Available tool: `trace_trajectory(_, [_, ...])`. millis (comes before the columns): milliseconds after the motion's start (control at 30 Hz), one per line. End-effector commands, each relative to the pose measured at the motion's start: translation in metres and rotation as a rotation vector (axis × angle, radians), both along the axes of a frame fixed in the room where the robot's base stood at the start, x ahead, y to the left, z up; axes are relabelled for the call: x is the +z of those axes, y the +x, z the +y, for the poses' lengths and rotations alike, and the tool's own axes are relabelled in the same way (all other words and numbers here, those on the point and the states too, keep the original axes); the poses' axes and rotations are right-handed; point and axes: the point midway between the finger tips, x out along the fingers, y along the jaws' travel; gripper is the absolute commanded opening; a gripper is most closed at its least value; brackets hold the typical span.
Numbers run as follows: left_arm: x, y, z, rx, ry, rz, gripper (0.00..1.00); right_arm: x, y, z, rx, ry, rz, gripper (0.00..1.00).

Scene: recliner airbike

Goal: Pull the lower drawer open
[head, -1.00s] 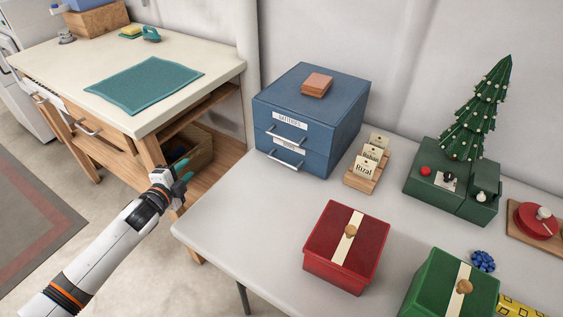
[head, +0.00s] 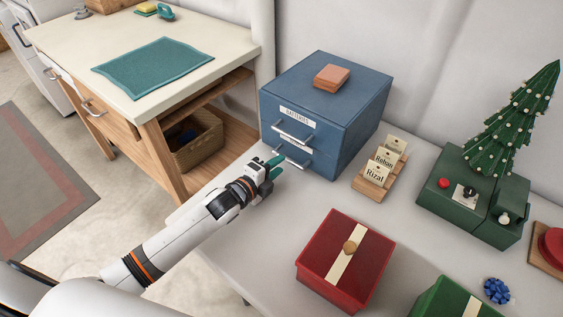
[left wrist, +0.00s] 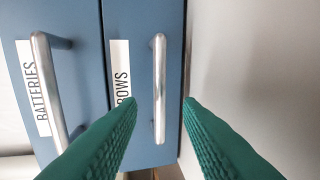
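A blue two-drawer cabinet (head: 345,110) stands at the back of the white table. Its upper drawer is labelled BATTERIES (left wrist: 38,88). The lower drawer (left wrist: 120,75) carries a label of which BOWS shows, and both drawers look closed. The lower drawer's silver bar handle (left wrist: 159,88) also shows in the head view (head: 291,158). My left gripper (head: 276,168) is in front of the lower drawer. Its green fingers are open, and in the left wrist view (left wrist: 158,103) they appear on either side of the lower handle, with gaps. My right gripper is not in view.
An orange-brown block (head: 331,77) lies on the cabinet. A card holder (head: 372,186) stands to its right. A red box (head: 335,268) sits nearer the front, and a green base with a tree (head: 440,185) stands at the right. The table before the drawers is clear.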

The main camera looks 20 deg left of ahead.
Motion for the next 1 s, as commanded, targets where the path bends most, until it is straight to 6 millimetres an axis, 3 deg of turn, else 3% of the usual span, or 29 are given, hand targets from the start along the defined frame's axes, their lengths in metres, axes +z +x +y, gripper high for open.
trace_trajectory(200, [-0.005, 0.022, -0.007, 0.001, 0.000, 0.000, 0.33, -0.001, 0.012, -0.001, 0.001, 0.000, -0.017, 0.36])
trace_trajectory(533, [-0.006, 0.025, -0.009, 0.000, -0.001, 0.000, 0.33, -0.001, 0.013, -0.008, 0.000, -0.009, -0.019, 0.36])
trace_trajectory(767, [-0.006, 0.025, -0.009, 0.001, -0.001, 0.000, 0.00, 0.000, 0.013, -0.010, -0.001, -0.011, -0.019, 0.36])
trace_trajectory(1000, [-0.006, 0.025, -0.008, 0.001, -0.001, 0.000, 0.00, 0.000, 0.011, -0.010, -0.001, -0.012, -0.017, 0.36])
